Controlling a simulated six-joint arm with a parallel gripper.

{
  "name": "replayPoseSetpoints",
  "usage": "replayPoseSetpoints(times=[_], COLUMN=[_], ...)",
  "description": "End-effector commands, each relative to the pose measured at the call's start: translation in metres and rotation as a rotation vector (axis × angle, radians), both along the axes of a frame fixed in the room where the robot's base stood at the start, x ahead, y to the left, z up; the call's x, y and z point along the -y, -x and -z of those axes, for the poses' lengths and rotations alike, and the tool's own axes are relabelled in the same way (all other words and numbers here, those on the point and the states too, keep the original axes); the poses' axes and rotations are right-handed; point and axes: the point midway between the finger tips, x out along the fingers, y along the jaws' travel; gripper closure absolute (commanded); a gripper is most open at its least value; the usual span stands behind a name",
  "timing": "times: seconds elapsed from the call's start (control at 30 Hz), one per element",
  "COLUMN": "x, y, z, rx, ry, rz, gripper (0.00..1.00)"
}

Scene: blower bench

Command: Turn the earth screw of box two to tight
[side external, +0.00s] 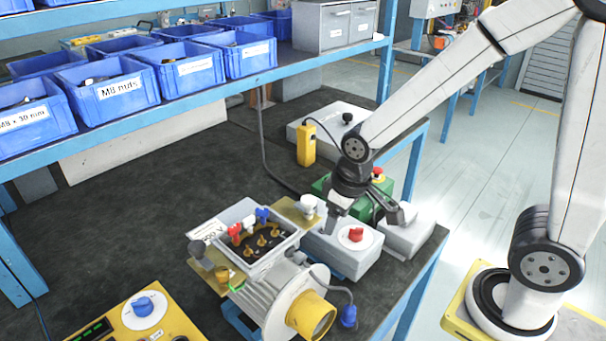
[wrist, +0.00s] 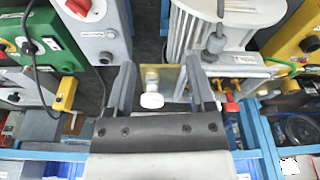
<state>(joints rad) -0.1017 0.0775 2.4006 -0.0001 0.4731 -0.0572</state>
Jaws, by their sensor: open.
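A pale knob (side external: 308,203) stands on a brass-coloured plate beside the open terminal box (side external: 285,253) of the blower. In the wrist view the knob (wrist: 152,100) shows with its round white end between my finger outlines, over the brass plate (wrist: 175,82). My gripper (side external: 362,224) is open and empty above the grey box, to the right of the knob in the side view. Its two fingers (wrist: 160,68) are spread wide in the wrist view. I see no touch on the knob. I cannot tell which screw belongs to box two.
A grey box with a red knob (side external: 356,235) stands close under my gripper. A green box (side external: 345,190) and a yellow pendant (side external: 306,145) are behind. The blower's yellow outlet (side external: 311,315) faces front. Blue bins (side external: 105,92) fill the shelf. The bench's left middle is clear.

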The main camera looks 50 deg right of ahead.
Motion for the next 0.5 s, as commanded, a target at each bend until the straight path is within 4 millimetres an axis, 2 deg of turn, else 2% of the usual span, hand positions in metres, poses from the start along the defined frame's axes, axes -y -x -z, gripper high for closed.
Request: replayPoseSetpoints(times=[0.2, 0.5], x=[-0.055, -0.145], y=[-0.040, -0.072], z=[-0.018, -0.042], rx=[-0.050, -0.119], ry=[0.021, 0.055], rz=[-0.210, -0.503], gripper=[0.31, 0.31])
